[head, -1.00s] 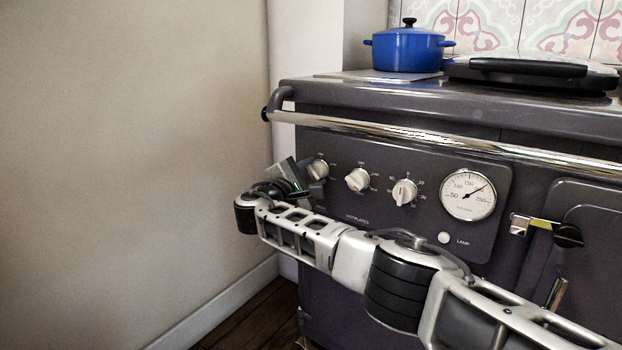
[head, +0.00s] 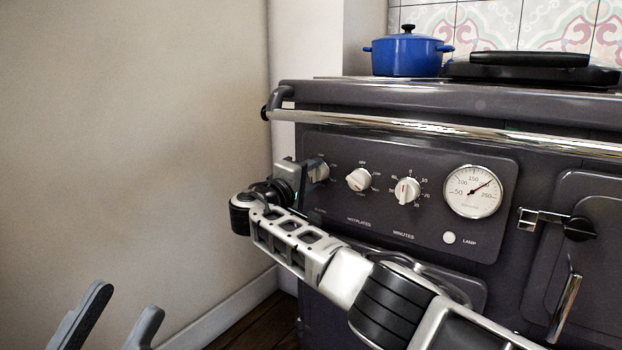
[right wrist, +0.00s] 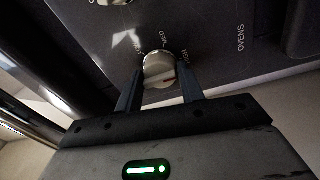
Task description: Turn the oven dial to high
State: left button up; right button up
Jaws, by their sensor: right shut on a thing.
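The oven dial (head: 319,171) is the leftmost silver knob on the dark control panel (head: 430,222). My right gripper (head: 304,178) is at it, and its wrist hides part of the dial in the head view. In the right wrist view, the dial (right wrist: 159,70) sits between the two dark fingers of my right gripper (right wrist: 160,88), which is shut on it. A label reading HIGH is printed just beyond the dial's upper right. My left gripper (head: 129,300) is open and empty at the lower left, away from the cooker.
Two more knobs (head: 359,180) (head: 407,191) and a round thermometer (head: 473,192) are to the right. A chrome rail (head: 440,128) runs above the panel. A blue pot (head: 407,54) stands on top. A bare wall (head: 130,140) is at the left.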

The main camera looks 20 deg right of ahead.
jog(key=shift+f, duration=0.25)
jog(key=shift+c, duration=0.2)
jog(key=o, duration=1)
jog(key=shift+c, duration=0.2)
jog(key=shift+r, duration=0.1)
jog(key=shift+a+r, duration=0.1)
jog(key=shift+a, duration=0.05)
jog(key=shift+s+a+p, duration=0.25)
jog(key=shift+p, duration=0.1)
pick_arm(q)
notch_tip(320, 180, down, 10)
jog(key=n+g+y+p, duration=0.3)
jog(key=n+y+p, duration=0.2)
jog(key=n, duration=0.5)
jog(key=shift+d+r+g+y, duration=0.2)
jog(key=shift+g+y, duration=0.2)
jog(key=shift+y, duration=0.6)
pick_arm(e)
jog(key=v, duration=1.5)
